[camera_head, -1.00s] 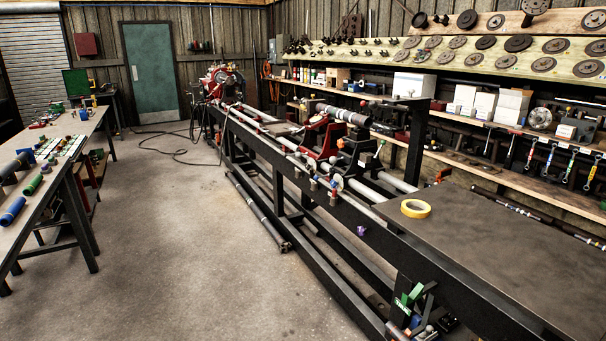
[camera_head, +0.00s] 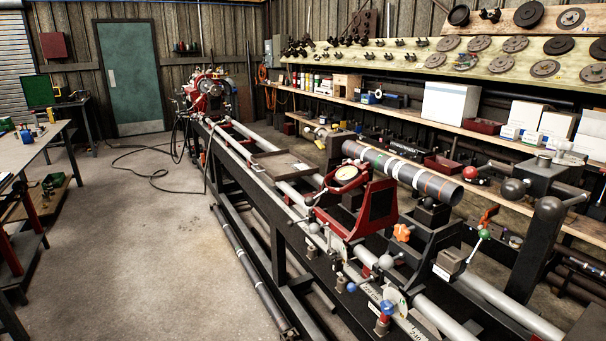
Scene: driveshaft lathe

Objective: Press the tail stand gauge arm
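A red stand (camera_head: 370,208) sits on the lathe rails, right of the middle of the head view. A round dial gauge (camera_head: 346,173) with a pale face and red rim is at its upper left. A short arm with a grey ball end (camera_head: 310,199) reaches left and down from beside the dial; I cannot tell for sure whether this is the gauge arm. A grey driveshaft tube (camera_head: 405,174) lies behind the stand, on a dark support (camera_head: 430,235). Neither of my grippers is in view.
The lathe rails (camera_head: 283,185) run back to the red headstock (camera_head: 208,95). An orange knob (camera_head: 402,232) and a blue knob (camera_head: 387,307) stick out near the stand. Shelves (camera_head: 480,134) line the right wall.

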